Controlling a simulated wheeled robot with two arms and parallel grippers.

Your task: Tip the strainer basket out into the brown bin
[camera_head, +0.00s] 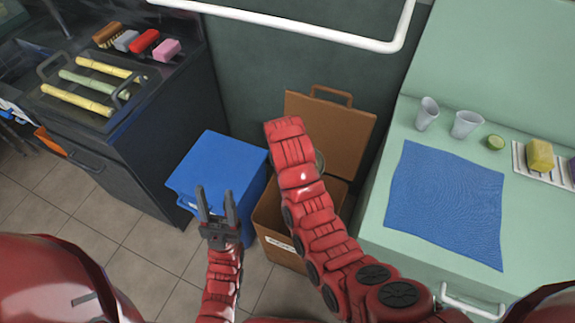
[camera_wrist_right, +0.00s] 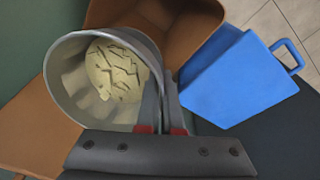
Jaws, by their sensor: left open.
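The brown bin (camera_head: 270,218) stands on the floor in the middle of the head view with its lid (camera_head: 345,135) raised. In the right wrist view, the bin's open inside (camera_wrist_right: 190,20) is just beyond the strainer basket (camera_wrist_right: 70,75). The basket is a grey metal cup with a pale, cracked lump of pulp (camera_wrist_right: 117,72) inside. My right gripper (camera_wrist_right: 162,105) is shut on the basket's wall. In the head view my right arm reaches over the bin and mostly hides gripper and basket. My left gripper (camera_head: 216,203) is open and empty in front of the blue bin (camera_head: 222,165).
The blue bin stands left of the brown one. The green counter (camera_head: 385,225) at right carries a blue cloth (camera_head: 445,200) and cups (camera_head: 466,124). A white rail (camera_head: 300,28) crosses behind.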

